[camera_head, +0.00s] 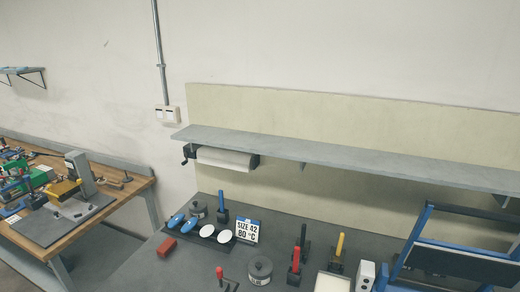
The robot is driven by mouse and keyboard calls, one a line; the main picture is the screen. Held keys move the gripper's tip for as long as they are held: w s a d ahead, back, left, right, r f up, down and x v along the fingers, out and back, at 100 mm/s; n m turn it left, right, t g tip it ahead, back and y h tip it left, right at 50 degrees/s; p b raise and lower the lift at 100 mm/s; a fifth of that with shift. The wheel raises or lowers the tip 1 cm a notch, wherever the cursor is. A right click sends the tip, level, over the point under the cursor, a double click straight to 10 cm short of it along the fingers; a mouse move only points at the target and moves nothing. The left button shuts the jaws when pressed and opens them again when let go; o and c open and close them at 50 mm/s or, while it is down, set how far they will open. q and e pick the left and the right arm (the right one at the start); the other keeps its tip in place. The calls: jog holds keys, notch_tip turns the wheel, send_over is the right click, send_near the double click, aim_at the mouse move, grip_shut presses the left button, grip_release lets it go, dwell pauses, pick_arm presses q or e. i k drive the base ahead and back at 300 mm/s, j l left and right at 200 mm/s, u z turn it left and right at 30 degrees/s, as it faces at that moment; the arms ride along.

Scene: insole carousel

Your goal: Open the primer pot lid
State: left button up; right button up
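A round grey pot (260,268) with a dark top and a pale label stands on the dark bench top at the lower middle of the head view. A second, smaller round grey container (198,208) stands farther back on the left of the bench. I cannot tell for sure which is the primer pot. The lid of the nearer one seems to be on, but it is too small to be certain. Neither of my grippers is in view.
Around the nearer pot stand a red-handled lever (220,272), black stands with red (303,235) and yellow (340,244) handles, and a "SIZE 42 80 °C" sign (247,231). A blue frame (412,245) stands right. A grey shelf (340,157) overhangs the bench's back.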

aim_at(196, 206)
jog(key=i+j, duration=0.1)
jog(key=j, duration=0.3)
jog(key=i+j+z, duration=0.1)
jog(key=j, duration=0.25)
jog(key=i+j, duration=0.15)
jog(key=j, duration=0.25)
jog(key=i+j+z, duration=0.15)
jog(key=j, duration=0.25)
jog(key=k, duration=0.05)
